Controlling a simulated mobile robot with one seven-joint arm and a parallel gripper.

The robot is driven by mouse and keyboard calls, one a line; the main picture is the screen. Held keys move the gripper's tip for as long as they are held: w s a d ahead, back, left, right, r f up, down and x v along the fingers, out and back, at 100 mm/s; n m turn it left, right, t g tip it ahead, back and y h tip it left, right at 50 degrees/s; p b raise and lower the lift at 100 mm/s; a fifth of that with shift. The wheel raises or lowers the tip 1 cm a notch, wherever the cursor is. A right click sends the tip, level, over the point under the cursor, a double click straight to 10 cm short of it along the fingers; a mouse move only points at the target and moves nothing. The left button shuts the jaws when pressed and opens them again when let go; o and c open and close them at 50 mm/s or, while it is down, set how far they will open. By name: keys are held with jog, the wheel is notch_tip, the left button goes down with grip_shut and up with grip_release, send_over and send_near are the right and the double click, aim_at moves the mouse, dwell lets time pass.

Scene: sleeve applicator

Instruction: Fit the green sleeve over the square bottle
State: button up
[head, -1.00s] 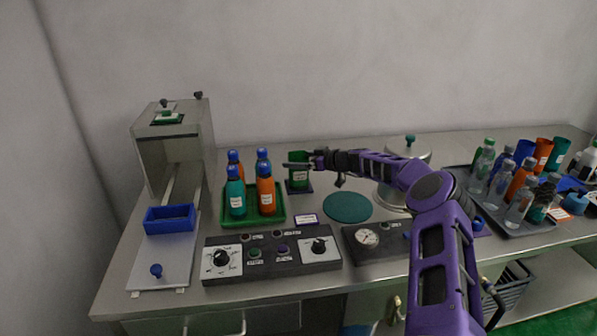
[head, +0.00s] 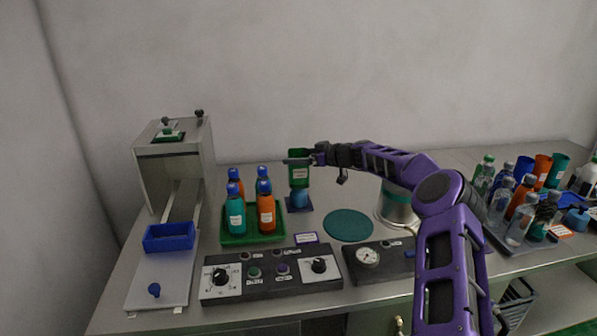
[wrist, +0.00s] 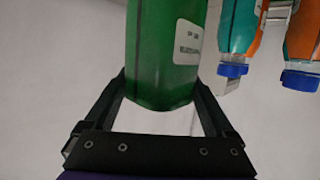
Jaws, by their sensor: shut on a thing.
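My gripper (head: 313,161) is shut on the green sleeve (head: 299,175), which has a white label. In the wrist view the green sleeve (wrist: 163,60) sits between the two black fingers (wrist: 163,95). Several clear bottles (head: 519,223) stand on the tray at the right; I cannot tell which of them is the square bottle.
A green tray (head: 240,239) with several teal and orange bottles stands left of the sleeve. A teal round mat (head: 348,225) lies to its right. Control boxes (head: 270,278) line the front, and a metal tunnel (head: 172,160) stands at left. More colored sleeves (head: 557,168) stand at right.

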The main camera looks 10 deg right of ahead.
notch_tip(320, 180, up, 2)
jog(key=shift+r, duration=0.25)
jog(key=shift+r+b, duration=0.1)
jog(key=shift+b, duration=0.5)
jog(key=shift+r, duration=0.15)
